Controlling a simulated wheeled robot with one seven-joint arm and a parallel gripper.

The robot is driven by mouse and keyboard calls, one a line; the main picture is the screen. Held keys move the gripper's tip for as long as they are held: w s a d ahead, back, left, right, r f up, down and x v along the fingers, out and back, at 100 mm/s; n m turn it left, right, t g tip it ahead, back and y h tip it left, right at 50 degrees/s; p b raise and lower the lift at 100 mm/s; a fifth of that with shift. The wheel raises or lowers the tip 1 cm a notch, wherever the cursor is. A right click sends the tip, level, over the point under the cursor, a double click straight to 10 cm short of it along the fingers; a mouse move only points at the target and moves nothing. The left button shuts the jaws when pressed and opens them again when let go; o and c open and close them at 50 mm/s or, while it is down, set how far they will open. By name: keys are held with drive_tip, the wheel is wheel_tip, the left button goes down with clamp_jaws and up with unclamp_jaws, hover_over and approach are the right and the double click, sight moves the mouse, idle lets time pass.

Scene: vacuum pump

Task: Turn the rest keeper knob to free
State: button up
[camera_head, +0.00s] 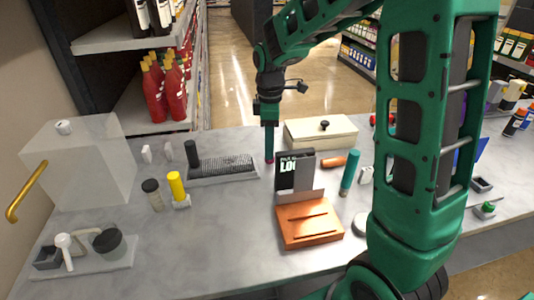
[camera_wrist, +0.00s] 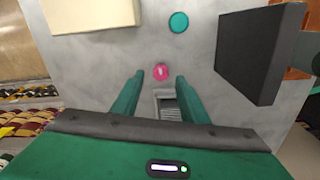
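A small round pink-red knob (camera_wrist: 160,72) with a pale mark on top shows in the wrist view; I take it for the rest keeper knob. In the head view a red bit (camera_head: 269,158) shows at the tip of my gripper (camera_head: 269,150), left of the black log box (camera_head: 284,172). In the wrist view my gripper (camera_wrist: 160,76) points down with its two green fingers apart, one on each side of the knob in the picture. I see no finger touching it. A small grey ribbed piece (camera_wrist: 167,108) shows between the fingers.
The black box (camera_wrist: 250,50) stands close on the right in the wrist view. A cream lidded case (camera_head: 320,133) is behind. A teal cylinder (camera_head: 350,172), an orange stand (camera_head: 308,222) and a dark ribbed mat (camera_head: 222,168) are around.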

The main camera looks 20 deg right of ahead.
drive_tip(key=shift+f, duration=1.75)
clamp_jaws()
